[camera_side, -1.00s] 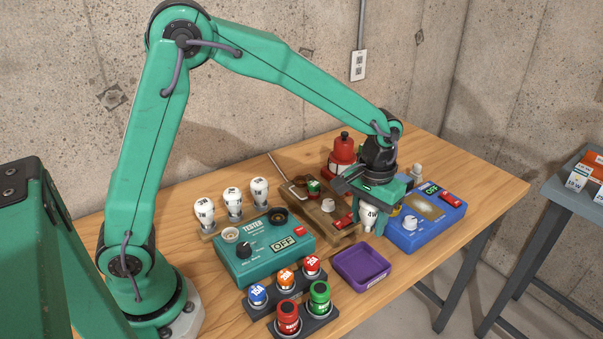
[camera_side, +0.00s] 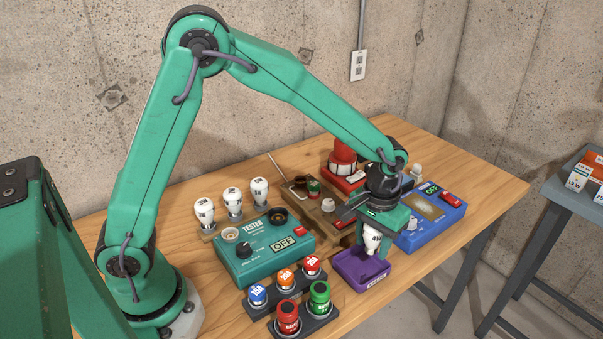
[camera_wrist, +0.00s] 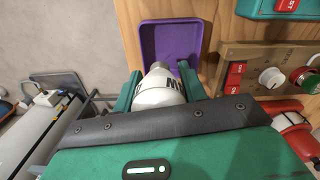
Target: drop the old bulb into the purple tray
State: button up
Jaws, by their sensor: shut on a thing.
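The old bulb (camera_side: 373,238) is white with dark "4W" lettering. It hangs from my gripper (camera_side: 376,222), which is shut on it, with its narrow end down. In the side view it is over the purple tray (camera_side: 352,271) and overlaps the tray's back part. The wrist view shows the bulb (camera_wrist: 160,92) between my gripper's green fingers (camera_wrist: 160,88), with its tip over the lower part of the tray (camera_wrist: 203,28). I cannot tell whether the bulb touches the tray floor. The visible tray floor is bare.
A teal tester (camera_side: 263,247) reading OFF stands left of the tray. A blue box (camera_side: 432,214) and a wooden board with a switch (camera_side: 322,213) are behind. The table edge is close on the tray's right.

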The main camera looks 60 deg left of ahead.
aim_at(371, 251)
jog(key=shift+f, duration=1.55)
jog(key=o, duration=1.1)
jog(key=shift+c, duration=0.2)
jog(key=shift+r, duration=0.15)
notch_tip(371, 251, up, 7)
jog(key=shift+r, duration=0.3)
